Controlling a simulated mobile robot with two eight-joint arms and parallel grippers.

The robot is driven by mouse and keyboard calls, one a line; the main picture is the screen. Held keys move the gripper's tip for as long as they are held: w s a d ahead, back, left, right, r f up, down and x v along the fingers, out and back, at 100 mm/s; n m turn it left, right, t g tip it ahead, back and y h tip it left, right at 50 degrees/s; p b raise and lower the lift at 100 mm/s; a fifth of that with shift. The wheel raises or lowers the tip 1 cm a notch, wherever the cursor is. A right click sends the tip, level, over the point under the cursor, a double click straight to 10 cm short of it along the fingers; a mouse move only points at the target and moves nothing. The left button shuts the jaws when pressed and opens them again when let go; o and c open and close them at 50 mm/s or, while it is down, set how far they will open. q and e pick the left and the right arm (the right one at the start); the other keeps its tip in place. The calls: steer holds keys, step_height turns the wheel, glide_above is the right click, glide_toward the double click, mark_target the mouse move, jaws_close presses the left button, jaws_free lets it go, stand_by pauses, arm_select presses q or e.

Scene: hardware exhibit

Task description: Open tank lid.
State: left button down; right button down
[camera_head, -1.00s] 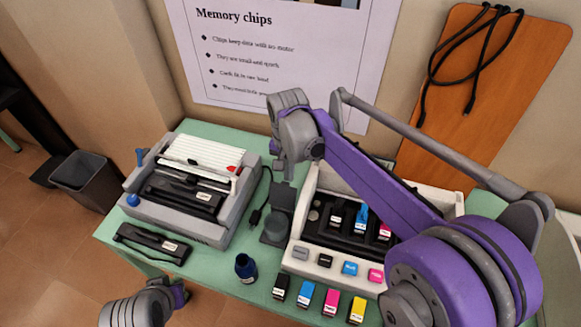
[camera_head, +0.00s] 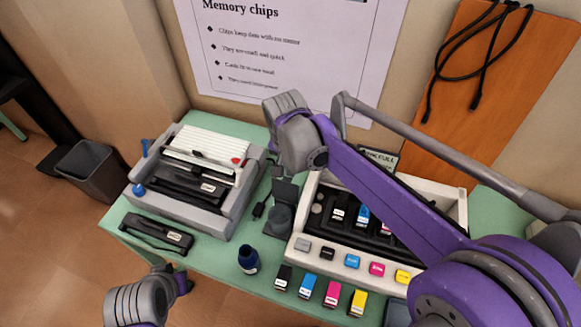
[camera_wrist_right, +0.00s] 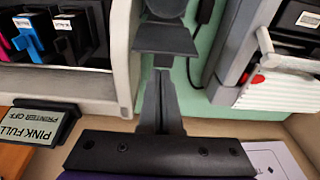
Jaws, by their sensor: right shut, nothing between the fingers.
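The white ink tank printer (camera_head: 296,236) stands right of centre on the green table. Its dark bay holds black, blue and pink tanks (camera_head: 362,214); the blue piece rises higher than its neighbours. In the right wrist view the tanks (camera_wrist_right: 28,38) are at upper left. My right gripper (camera_head: 281,175) is shut and empty, left of the printer's back corner. In the right wrist view its fingers (camera_wrist_right: 160,78) point at a dark grey stand (camera_wrist_right: 166,36); contact cannot be told. My right arm hides part of the bay. My left gripper (camera_head: 183,283) is low at left, its jaws unclear.
A grey printing machine (camera_head: 185,214) stands at left, with a black cartridge (camera_head: 155,234) before it. A dark blue bottle (camera_head: 248,260) and several ink bottles (camera_head: 307,286) stand at the front. A sign reading PINK FULL (camera_wrist_right: 42,122) is behind the printer.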

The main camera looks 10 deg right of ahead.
mark_target(288, 179)
arm_select(q)
steer(key=shift+w+r+p, duration=0.2)
steer(key=shift+r+p, duration=0.15)
steer(key=shift+r, duration=0.2)
steer(key=shift+w+r+p, duration=0.15)
steer(key=shift+r+p, duration=0.2)
steer(key=shift+r, duration=0.15)
arm_select(e)
step_height(288, 179, up, 12)
steer(key=s, duration=0.1)
steer(key=shift+a, duration=0.4)
arm_select(q)
steer(key=shift+s, duration=0.1)
arm_select(e)
steer(key=shift+s, duration=0.15)
